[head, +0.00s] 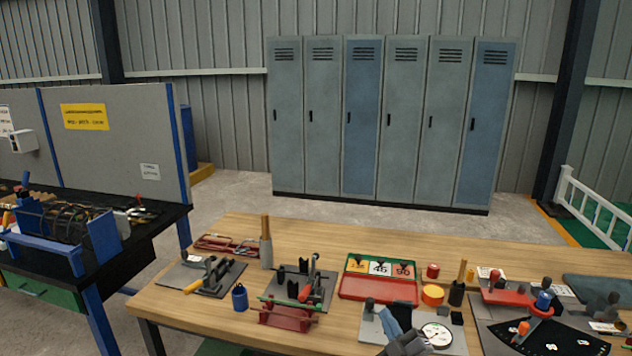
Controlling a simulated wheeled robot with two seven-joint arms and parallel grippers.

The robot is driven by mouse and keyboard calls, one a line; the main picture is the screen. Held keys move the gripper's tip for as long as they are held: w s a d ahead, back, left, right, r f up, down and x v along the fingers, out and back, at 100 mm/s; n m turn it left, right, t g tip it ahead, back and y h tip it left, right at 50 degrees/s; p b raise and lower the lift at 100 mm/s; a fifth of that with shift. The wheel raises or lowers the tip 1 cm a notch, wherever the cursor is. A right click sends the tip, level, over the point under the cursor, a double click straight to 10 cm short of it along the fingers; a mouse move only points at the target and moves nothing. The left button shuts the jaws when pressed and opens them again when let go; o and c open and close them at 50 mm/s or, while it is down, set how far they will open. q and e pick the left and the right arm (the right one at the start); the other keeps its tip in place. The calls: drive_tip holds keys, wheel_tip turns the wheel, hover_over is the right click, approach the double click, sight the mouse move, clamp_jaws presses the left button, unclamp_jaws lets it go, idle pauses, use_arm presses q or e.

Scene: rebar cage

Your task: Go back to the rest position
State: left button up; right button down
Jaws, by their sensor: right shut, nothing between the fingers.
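My right gripper (404,340) shows at the bottom edge, right of centre. It is shut with nothing in it. It is in front of a grey plate (455,345) with a round white dial gauge (436,334), over the near side of the wooden table (330,235). I cannot tell whether it touches the plate. Most of my right arm is out of the picture. My left gripper is not in view.
The table carries a toggle-clamp plate (228,276), a red vise (287,312), a red-and-green tray (378,290) and a dark fan-shaped board (545,335). A black bench (150,220) with a blue frame (103,232) stands left. Lockers (395,120) stand behind open floor.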

drive_tip(key=s+d+f+m+g+h, duration=0.35)
drive_tip(key=s+f+m+g, duration=0.2)
drive_tip(key=s+f, duration=0.5)
drive_tip(key=s+d+f+m+g+h, duration=0.35)
drive_tip(key=s+f+m+g, duration=0.2)
drive_tip(key=s+f, duration=0.5)
drive_tip(key=s+a+f+g+y, duration=0.1)
drive_tip(key=s+f+g, duration=0.15)
drive_tip(key=s, duration=0.35)
drive_tip(key=s+a+f+g, duration=0.1)
drive_tip(key=s+g, duration=0.2)
drive_tip(key=s, duration=0.3)
drive_tip(key=s+a+f+g, duration=0.1)
drive_tip(key=a+f, duration=0.1)
drive_tip(key=f, duration=0.9)
drive_tip(key=s+a+f+g+y, duration=0.1)
drive_tip(key=a+f, duration=0.2)
drive_tip(key=f, duration=0.9)
drive_tip(key=shift+s+a+f, duration=0.15)
drive_tip(key=shift+s+a, duration=0.05)
drive_tip(key=shift+s, duration=0.05)
